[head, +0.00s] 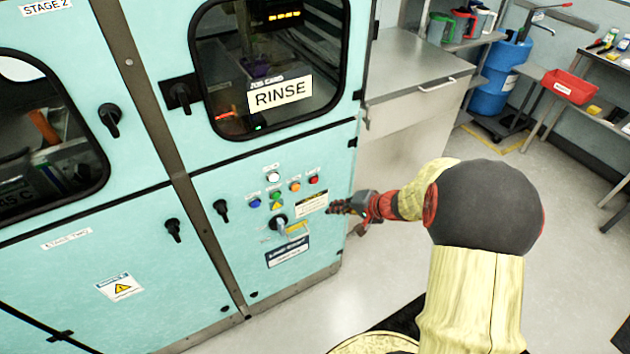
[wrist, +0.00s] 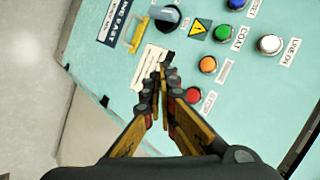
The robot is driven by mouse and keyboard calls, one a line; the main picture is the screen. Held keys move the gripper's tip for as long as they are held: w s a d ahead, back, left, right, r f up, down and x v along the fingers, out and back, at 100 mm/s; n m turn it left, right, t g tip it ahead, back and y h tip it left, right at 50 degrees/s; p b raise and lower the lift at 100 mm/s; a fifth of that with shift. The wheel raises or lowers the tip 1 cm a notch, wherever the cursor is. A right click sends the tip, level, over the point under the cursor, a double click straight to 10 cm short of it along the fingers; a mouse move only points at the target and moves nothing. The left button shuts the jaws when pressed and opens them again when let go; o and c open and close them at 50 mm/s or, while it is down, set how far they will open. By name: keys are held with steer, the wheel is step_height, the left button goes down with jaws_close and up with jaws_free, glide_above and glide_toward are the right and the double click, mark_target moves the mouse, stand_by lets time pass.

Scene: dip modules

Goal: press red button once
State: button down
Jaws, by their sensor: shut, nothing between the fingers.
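The red button (head: 313,180) is at the right end of the button group on the teal machine's lower panel. In the wrist view the red button (wrist: 193,96) sits beside a STOP label, just right of my fingers. My gripper (head: 333,207) is shut and empty, to the lower right of the red button in the head view. In the wrist view the closed fingertips of my gripper (wrist: 166,68) lie over a white label, left of and above the button. I cannot tell whether the fingertips touch the panel.
Orange (wrist: 208,64), green (wrist: 222,33) and white (wrist: 269,44) buttons are close by. A rotary knob (head: 278,222) and a yellow handle-like part (wrist: 138,36) are on the same panel. A grey cabinet (head: 415,75) stands right of the machine, with open floor in front.

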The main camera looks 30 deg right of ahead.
steer(key=shift+w, duration=0.1)
steer(key=w, duration=0.8)
steer(key=shift+w+a, duration=0.2)
steer(key=shift+w, duration=0.1)
steer(key=shift+w+b, duration=0.7)
steer(key=shift+w, duration=0.15)
stand_by(2.4)
steer(key=shift+s+b, duration=0.5)
steer(key=shift+s, duration=0.35)
steer(key=shift+s+d+b, duration=0.1)
steer(key=shift+s+b, duration=0.7)
steer(key=shift+s, duration=1.7)
